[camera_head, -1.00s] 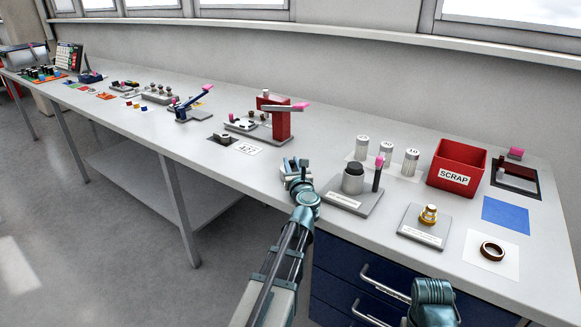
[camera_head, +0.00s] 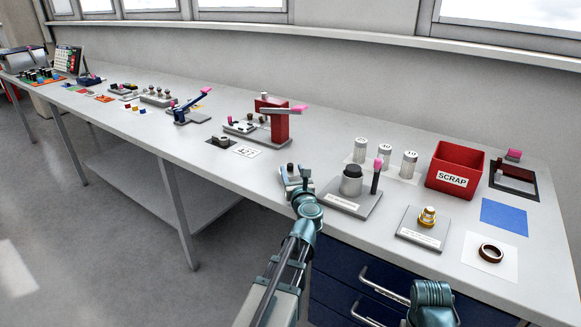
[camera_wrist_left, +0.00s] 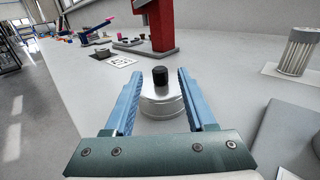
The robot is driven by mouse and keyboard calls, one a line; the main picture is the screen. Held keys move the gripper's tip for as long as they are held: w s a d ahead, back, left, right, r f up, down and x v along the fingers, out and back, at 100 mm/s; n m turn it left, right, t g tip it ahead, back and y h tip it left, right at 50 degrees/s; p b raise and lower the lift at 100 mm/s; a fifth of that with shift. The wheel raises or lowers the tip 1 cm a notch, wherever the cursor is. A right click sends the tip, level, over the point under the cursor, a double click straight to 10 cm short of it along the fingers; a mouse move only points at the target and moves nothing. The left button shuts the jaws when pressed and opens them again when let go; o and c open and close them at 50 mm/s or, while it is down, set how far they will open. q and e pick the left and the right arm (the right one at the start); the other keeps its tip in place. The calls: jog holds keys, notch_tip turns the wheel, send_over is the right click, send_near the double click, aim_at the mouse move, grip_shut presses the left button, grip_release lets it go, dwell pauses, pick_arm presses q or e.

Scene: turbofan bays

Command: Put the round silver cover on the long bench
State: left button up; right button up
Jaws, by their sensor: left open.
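The round silver cover (camera_wrist_left: 161,103) has a black knob on top and sits on the long bench (camera_head: 150,135), near its front edge. In the left wrist view it stands between the two blue fingers of my left gripper (camera_wrist_left: 158,98). The fingers are open, with a visible gap to the knob on both sides. In the head view my left gripper (camera_head: 296,177) is at the bench's front edge, and the black knob (camera_head: 290,167) shows at its fingers. The gripper hides most of the cover there. My right gripper's fingers are not seen.
Just right of my left gripper is a grey plate (camera_head: 342,203) with a cylinder and a pink-topped post. A red press (camera_head: 272,118) stands behind to the left. Silver canisters (camera_head: 384,158) and a red scrap bin (camera_head: 455,168) stand further right.

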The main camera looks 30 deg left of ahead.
pick_arm(q)
jog(key=v, duration=0.8)
jog(key=shift+s+d, duration=0.1)
jog(key=shift+d, duration=0.05)
